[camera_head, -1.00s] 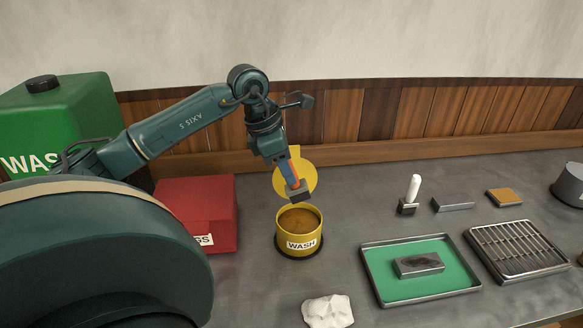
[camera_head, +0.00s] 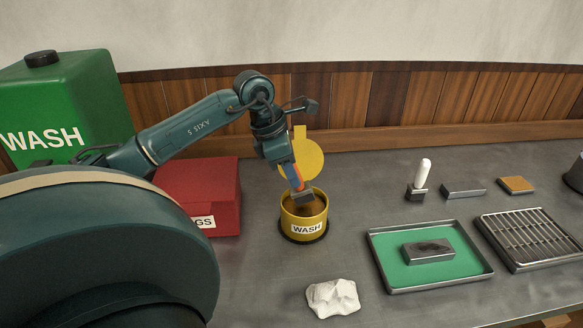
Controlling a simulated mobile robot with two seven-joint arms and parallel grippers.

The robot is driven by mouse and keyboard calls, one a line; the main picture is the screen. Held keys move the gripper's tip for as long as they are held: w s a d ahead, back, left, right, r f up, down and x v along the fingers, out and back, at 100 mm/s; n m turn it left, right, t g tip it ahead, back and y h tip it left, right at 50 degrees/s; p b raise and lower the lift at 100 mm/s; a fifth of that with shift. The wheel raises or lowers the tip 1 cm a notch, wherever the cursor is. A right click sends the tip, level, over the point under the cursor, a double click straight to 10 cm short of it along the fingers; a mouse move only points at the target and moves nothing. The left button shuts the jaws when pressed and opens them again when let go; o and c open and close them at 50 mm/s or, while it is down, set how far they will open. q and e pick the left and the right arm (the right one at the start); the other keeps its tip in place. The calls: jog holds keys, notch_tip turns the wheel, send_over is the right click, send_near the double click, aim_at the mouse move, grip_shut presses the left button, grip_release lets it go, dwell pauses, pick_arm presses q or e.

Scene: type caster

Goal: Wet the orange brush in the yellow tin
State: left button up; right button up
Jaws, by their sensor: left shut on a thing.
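The yellow tin (camera_head: 303,228), marked WASH, stands open on the bench with brownish liquid inside and its round yellow lid (camera_head: 312,157) raised behind it. My left gripper (camera_head: 293,172) is shut on the orange brush (camera_head: 298,184) and holds it over the tin. The brush's dark head (camera_head: 302,198) points down at the tin's mouth and overlaps the far part of the opening. I cannot tell whether the bristles touch the liquid. My right gripper is not in view.
A red box (camera_head: 205,190) and a green WASH can (camera_head: 60,110) stand left. A crumpled white rag (camera_head: 332,297) lies in front. A green-lined tray (camera_head: 385,262) with a metal block (camera_head: 428,251), a slatted tray (camera_head: 525,238) and a white-handled tool (camera_head: 421,175) are right.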

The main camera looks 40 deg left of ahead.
pick_arm(q)
jog(key=shift+f, duration=0.1)
dwell(0.7)
jog(key=shift+f+b, duration=0.4)
jog(key=shift+b, duration=0.1)
dwell(0.7)
jog(key=shift+f, duration=0.1)
dwell(1.0)
jog(key=shift+r+p, duration=1.5)
jog(key=shift+r, duration=1.15)
jog(key=shift+r+p, duration=0.7)
jog(key=shift+r, duration=0.3)
jog(key=shift+f, duration=0.1)
